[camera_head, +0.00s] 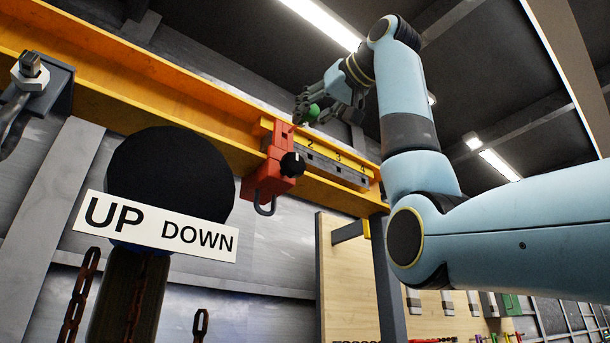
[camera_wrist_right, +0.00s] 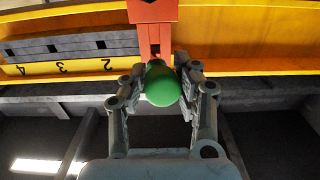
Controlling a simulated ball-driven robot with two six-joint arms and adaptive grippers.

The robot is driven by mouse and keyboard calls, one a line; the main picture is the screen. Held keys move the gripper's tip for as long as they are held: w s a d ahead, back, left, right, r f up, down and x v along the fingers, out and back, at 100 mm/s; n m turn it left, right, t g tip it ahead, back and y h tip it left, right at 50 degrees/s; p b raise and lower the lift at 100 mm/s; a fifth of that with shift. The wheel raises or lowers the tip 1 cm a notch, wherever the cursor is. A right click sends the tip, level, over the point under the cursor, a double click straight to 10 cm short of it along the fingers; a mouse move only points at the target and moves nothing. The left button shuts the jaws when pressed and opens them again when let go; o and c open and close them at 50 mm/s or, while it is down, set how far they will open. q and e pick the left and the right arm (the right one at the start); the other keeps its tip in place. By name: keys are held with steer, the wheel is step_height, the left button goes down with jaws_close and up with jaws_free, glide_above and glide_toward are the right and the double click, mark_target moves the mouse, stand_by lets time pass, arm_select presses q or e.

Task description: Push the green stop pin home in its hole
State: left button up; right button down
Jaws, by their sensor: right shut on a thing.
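The green stop pin (camera_head: 314,111) shows as a round green head; it also shows in the right wrist view (camera_wrist_right: 161,86). My right gripper (camera_wrist_right: 160,78) is shut on it, one finger on each side. In the head view the right gripper (camera_head: 318,104) is up by the top of the red trolley (camera_head: 273,181) on the yellow beam. In the wrist view the pin head is in front of the red trolley's narrow upright part (camera_wrist_right: 154,36), which has a dark slot. The pin's shank is hidden, so I cannot tell how deep it sits. My left gripper is not in view.
The yellow beam (camera_head: 215,115) runs across, with a grey notched bar (camera_head: 330,164) and a numbered yellow strip (camera_wrist_right: 75,67) beside the trolley. A black knob (camera_head: 292,164) sticks out from the trolley. A sign reading UP DOWN (camera_head: 155,226) and chains are at lower left.

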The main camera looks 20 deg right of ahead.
steer(key=shift+b+v, duration=0.85)
steer(key=shift+v, duration=1.15)
steer(key=shift+f, duration=0.1)
